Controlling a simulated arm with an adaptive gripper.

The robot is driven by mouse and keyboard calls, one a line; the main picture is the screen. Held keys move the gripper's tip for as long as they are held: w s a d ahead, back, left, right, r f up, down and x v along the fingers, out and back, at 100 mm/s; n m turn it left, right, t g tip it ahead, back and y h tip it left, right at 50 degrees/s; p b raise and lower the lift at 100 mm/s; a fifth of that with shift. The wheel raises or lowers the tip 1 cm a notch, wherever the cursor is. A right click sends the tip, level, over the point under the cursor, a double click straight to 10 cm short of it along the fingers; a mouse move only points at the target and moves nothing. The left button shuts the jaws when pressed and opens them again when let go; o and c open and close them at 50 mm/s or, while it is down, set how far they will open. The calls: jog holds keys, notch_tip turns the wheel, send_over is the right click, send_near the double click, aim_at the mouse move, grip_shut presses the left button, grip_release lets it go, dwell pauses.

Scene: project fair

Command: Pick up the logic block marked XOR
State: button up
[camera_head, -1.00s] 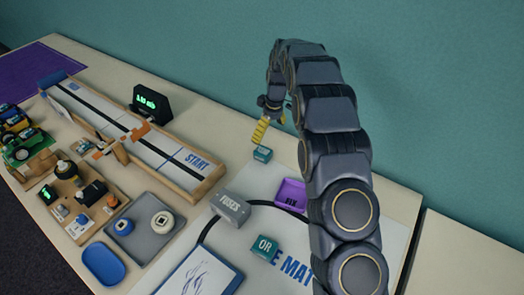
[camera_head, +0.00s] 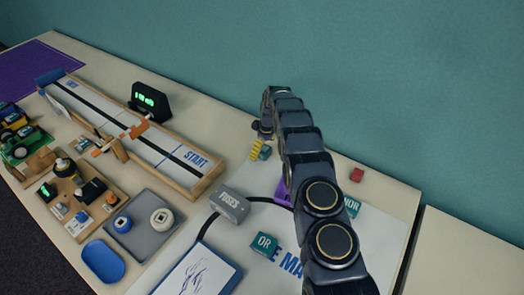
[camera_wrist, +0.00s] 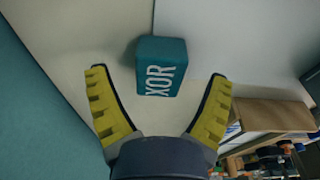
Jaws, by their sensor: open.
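The teal block marked XOR (camera_wrist: 161,68) lies in the wrist view just beyond my fingertips, centred between them. In the head view it is a small teal block (camera_head: 265,153) beside my yellow fingers, its lettering too small to read. My gripper (camera_wrist: 158,85) is open and empty, with one yellow ridged finger on either side of the gap. It also shows in the head view (camera_head: 256,150), at the far end of my arm near the back of the table.
A teal OR block (camera_head: 263,243) and a grey FUSES box (camera_head: 229,205) lie on the white mat. A teal NOR block (camera_head: 351,207), a red block (camera_head: 357,175) and a partly hidden purple tray (camera_head: 282,194) are near my arm. A wooden track (camera_head: 140,140) lies left.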

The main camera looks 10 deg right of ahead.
jog(key=shift+f, duration=0.5)
jog(key=c, duration=1.2)
jog(key=shift+r, duration=0.1)
